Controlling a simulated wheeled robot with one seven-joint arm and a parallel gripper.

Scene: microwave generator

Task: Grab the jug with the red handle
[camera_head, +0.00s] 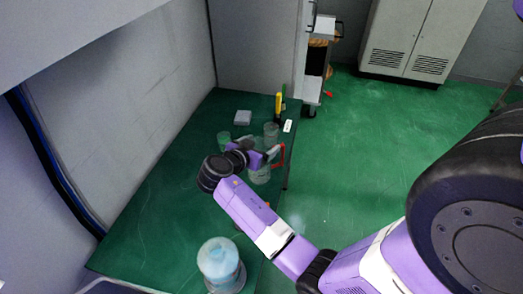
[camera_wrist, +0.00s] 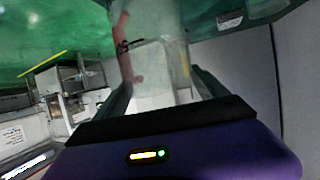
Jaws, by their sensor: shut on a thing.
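The jug with the red handle (camera_head: 261,175) is a clear vessel standing near the right edge of the green table. Its red handle (camera_head: 279,157) sticks out to the right. My gripper (camera_head: 267,155) is at the jug's upper part and partly covers it. In the wrist view the clear jug (camera_wrist: 160,30) is between my two fingers, and the gripper (camera_wrist: 165,88) is shut on it. The red handle (camera_wrist: 124,48) shows there to the left, outside the fingers. Whether the jug's base touches the table is hard to tell.
A clear beaker (camera_head: 271,131) stands just behind the jug, and a small greenish cup (camera_head: 223,140) is to the left. A yellow item (camera_head: 278,104) and a grey box (camera_head: 242,116) are farther back. A large blue-tinted container (camera_head: 221,266) stands at the table's front.

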